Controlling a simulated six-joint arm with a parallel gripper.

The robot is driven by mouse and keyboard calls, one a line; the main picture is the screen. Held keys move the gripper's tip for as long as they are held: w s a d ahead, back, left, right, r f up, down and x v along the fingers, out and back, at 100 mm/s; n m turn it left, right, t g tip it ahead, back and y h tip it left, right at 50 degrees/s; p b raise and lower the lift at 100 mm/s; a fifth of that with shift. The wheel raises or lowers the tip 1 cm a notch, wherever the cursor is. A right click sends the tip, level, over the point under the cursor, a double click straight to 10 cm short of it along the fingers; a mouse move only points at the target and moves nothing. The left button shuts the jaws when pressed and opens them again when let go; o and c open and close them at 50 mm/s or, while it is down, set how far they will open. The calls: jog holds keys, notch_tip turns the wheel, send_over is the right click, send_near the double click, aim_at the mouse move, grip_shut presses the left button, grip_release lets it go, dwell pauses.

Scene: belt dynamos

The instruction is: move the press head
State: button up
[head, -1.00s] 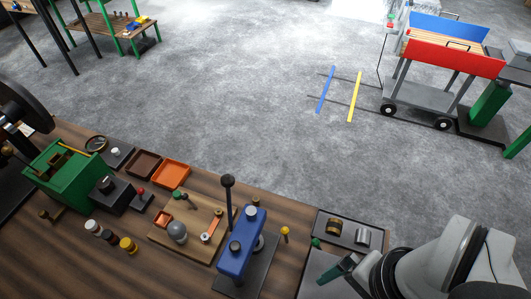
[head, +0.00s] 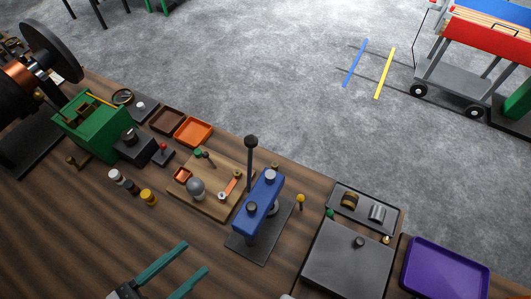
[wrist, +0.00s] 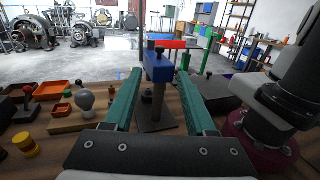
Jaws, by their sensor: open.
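The press is a blue block-like head (head: 262,206) over a dark grey base plate (head: 246,246), with a tall black-knobbed lever (head: 250,165) standing beside the head. It stands near the middle of the wooden bench. My gripper (head: 184,262) is open and empty at the front of the bench, in front of the press and to its left, its teal fingers apart. In the wrist view the blue press head (wrist: 158,67) shows straight ahead, between and beyond the two fingers (wrist: 158,92). No contact with the press shows.
Left of the press is a wooden board (head: 213,202) with a grey ball-topped part (head: 195,187). A green box (head: 88,125) and small trays stand farther left. Right are a grey plate (head: 345,262), a parts tray (head: 362,210) and a purple tray (head: 445,270). Bare bench lies front left.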

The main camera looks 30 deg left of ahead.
aim_at(247, 211)
jog(key=x, duration=1.5)
jog(key=shift+w+d, duration=0.1)
jog(key=shift+w, duration=0.15)
grip_shut()
dwell(0.5)
